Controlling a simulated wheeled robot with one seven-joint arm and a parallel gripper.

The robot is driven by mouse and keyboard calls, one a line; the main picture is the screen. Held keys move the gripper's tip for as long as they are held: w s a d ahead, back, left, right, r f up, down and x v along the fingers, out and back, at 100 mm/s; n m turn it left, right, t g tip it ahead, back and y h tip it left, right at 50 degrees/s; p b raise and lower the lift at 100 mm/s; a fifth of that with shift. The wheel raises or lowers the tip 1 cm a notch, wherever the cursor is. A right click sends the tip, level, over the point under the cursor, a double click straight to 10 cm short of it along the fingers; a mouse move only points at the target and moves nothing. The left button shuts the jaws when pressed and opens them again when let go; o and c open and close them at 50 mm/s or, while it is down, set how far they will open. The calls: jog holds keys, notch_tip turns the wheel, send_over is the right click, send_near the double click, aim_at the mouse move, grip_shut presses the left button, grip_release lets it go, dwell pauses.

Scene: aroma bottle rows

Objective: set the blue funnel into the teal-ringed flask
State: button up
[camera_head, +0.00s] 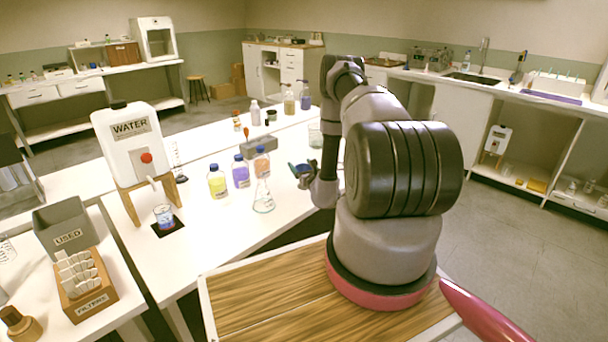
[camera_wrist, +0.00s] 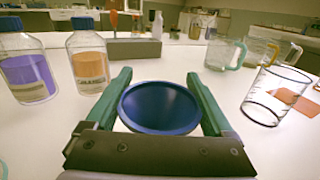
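The blue funnel (camera_wrist: 160,106) shows as a round, dark blue bowl between the two green fingers of my gripper (camera_wrist: 158,85). Its rim meets both fingers, and its stem is hidden below. In the head view the blue funnel (camera_head: 302,168) is at the end of my gripper (camera_head: 299,174), above the white table. A clear conical flask (camera_head: 263,205) stands upright on the table to the left of my gripper, in front of an orange-filled bottle. It has a teal tint near its base; a ring is too small to make out clearly.
Blue-capped bottles stand left of my gripper: yellow (camera_head: 217,185), purple (camera_head: 241,175) and orange (camera_wrist: 88,66). A grey block (camera_wrist: 133,49) is behind them. Clear glass vessels (camera_wrist: 272,98) stand to the right in the wrist view. A water tank (camera_head: 130,145) is at the left.

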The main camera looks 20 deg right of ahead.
jog(key=shift+c, duration=0.9)
jog(key=shift+r, duration=0.1)
